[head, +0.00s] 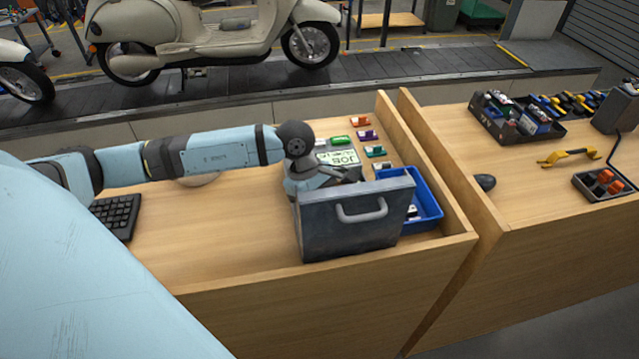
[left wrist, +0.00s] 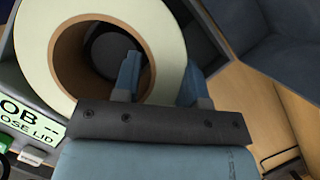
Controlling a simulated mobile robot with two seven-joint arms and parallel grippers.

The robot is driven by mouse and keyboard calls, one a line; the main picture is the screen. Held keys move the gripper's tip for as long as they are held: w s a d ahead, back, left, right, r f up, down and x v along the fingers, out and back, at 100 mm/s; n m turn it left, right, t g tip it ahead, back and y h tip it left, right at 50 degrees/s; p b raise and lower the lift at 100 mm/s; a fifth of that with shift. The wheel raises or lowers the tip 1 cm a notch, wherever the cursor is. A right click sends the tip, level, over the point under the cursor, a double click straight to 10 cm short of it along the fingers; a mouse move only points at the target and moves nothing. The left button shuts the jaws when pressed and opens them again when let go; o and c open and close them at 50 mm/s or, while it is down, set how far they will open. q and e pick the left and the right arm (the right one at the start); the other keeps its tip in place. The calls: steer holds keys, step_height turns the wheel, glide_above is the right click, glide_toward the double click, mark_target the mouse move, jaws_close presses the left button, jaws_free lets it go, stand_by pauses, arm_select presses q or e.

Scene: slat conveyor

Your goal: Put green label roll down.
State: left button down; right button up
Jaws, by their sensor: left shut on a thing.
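The green label roll (left wrist: 172,38) is very pale green with a brown cardboard core, and fills the upper left of the left wrist view. My left gripper (left wrist: 158,82) is shut on its wall, one finger inside the core and one outside. In the head view, my left gripper (head: 348,176) reaches down behind the raised front of a grey metal box (head: 350,225) with a handle. That panel hides the roll and the fingertips there. Whether the roll touches the box floor cannot be told. My right gripper is not in view.
A JOB card (head: 343,158) lies behind the box, with several small coloured items near it. A blue tray (head: 428,207) stands right of the box. A keyboard (head: 117,214) lies at left. The bench front left of the box is clear.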

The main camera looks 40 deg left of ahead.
arm_select(q)
steer(key=shift+f, duration=0.1)
steer(key=c, duration=0.7)
jaws_free()
steer(key=shift+o, duration=0.2)
steer(key=b+v, duration=0.3)
steer(key=v, duration=0.8)
steer(key=shift+d, duration=0.1)
steer(key=shift+s+a+r, duration=0.1)
steer(key=shift+a+r, duration=0.1)
steer(key=shift+r, duration=0.5)
